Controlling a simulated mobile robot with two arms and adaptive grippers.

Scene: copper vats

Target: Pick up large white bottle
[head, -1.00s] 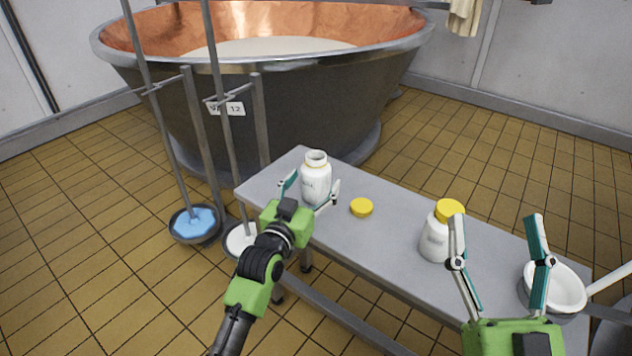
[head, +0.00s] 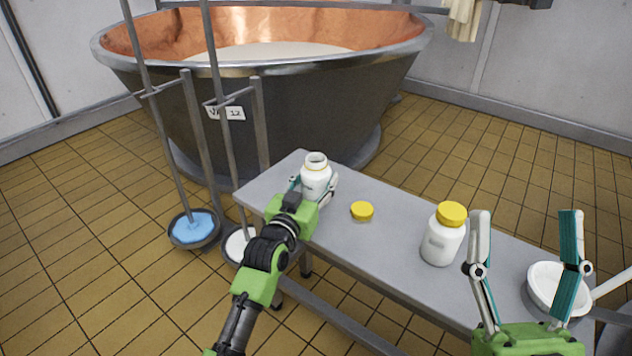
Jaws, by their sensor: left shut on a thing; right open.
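A white bottle (head: 316,174) without a lid stands upright at the far left end of the grey table. My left gripper (head: 314,188) is shut on this bottle, with its fingers on both sides of it. A second white bottle (head: 442,241) with a yellow lid stands upright further right on the table. My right gripper (head: 525,218) is open and empty, in front of the table's right part, to the right of the lidded bottle. The two bottles look alike in size; I cannot tell which is larger.
A loose yellow lid (head: 362,211) lies on the table (head: 385,252) between the bottles. A white bowl-shaped scoop (head: 556,288) with a handle is at the right end. A large copper vat (head: 270,110) stands behind, with two poled dishes, one holding blue liquid (head: 193,227), left of the table.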

